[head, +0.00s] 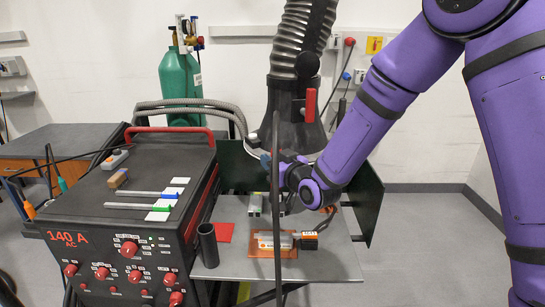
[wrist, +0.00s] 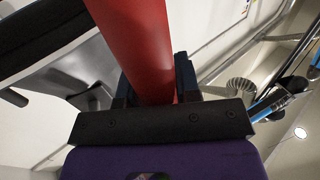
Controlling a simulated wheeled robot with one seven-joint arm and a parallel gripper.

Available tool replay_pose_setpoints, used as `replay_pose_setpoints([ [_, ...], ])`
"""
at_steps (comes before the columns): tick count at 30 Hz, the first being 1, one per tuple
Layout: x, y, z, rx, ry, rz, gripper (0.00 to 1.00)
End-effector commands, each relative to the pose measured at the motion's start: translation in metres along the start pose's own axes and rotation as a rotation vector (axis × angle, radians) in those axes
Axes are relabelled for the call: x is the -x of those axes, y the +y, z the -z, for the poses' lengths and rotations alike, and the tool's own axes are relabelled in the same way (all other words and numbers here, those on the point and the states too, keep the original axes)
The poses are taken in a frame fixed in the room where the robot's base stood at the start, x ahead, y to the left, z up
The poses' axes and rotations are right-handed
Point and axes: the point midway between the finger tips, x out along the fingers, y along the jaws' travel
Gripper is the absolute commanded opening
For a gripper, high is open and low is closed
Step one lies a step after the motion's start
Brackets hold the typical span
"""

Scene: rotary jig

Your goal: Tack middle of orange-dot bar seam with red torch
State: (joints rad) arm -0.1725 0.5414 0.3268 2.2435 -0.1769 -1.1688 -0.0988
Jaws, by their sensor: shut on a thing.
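My gripper (wrist: 150,90) is shut on a red cylindrical handle (wrist: 135,35), which fits the red torch; the torch tip is out of the wrist view. In the head view my gripper (head: 280,168) is above the back of the grey table, beside the extraction hood. The torch cannot be made out there. A pale metal bar (head: 275,240) lies on an orange plate (head: 263,253) near the front of the table, with orange marks at it. Another pale bar piece (head: 255,203) is farther back, just below my gripper. The seam and the dots are too small to tell.
The welding machine (head: 120,215) with red knobs stands at the left, with rods on top. A black tube (head: 208,243) stands at the table's left edge. The hood (head: 300,115) hangs over the back. A dark cable (head: 276,190) crosses in front. Dark screens (head: 367,200) border the table.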

Motion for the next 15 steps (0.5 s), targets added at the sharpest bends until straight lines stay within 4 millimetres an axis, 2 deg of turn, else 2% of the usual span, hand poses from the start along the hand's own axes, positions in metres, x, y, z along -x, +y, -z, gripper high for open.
replay_pose_setpoints([
  [15,0.0,0.0,-0.033,-0.001,0.001,0.001,0.07],
])
